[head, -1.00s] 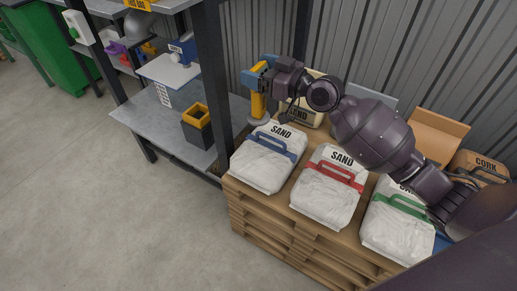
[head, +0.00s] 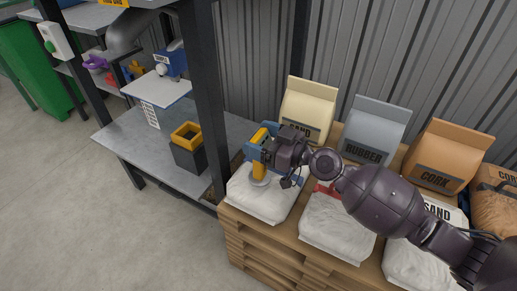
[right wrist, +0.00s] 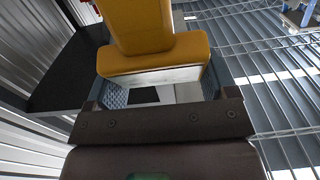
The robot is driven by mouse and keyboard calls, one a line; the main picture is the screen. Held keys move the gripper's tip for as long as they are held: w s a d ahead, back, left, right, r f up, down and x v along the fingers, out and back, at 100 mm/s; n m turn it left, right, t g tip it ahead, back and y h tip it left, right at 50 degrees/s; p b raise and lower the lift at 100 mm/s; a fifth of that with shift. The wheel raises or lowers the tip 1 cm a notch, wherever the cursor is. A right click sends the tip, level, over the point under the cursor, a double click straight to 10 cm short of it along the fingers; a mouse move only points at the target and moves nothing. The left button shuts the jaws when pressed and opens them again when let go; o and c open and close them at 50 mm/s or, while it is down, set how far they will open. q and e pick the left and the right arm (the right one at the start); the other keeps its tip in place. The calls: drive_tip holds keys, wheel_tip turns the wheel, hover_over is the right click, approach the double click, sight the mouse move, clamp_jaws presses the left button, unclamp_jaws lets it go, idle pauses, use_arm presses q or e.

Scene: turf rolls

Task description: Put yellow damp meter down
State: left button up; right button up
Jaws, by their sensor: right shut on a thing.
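The yellow damp meter (head: 259,169) is upright, its grey disc-shaped foot at or just above the leftmost white sand bag (head: 255,203). I cannot tell whether the foot touches the bag. My right gripper (head: 261,147) is shut on the meter's upper part, with its blue fingers on either side. In the right wrist view the yellow body of the meter (right wrist: 152,55) sits between the fingers. My left gripper is not in view.
More white bags (head: 338,225) lie to the right on the wooden pallet stack (head: 262,252). Paper sacks labelled sand (head: 308,110), rubber (head: 375,130) and cork (head: 447,155) stand behind. A metal shelf (head: 130,135) at left holds a black and yellow bin (head: 188,150).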

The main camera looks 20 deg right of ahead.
wheel_tip(320, 180, down, 4)
drive_tip(key=shift+r+b, duration=0.2)
drive_tip(key=shift+b, duration=0.35)
drive_tip(key=shift+r, duration=0.1)
drive_tip(key=shift+f, duration=0.2)
drive_tip(key=o, duration=1.3)
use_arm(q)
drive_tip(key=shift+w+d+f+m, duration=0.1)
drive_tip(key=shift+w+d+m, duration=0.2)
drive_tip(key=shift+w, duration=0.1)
use_arm(e)
drive_tip(key=shift+o, duration=0.2)
drive_tip(key=shift+r, duration=0.1)
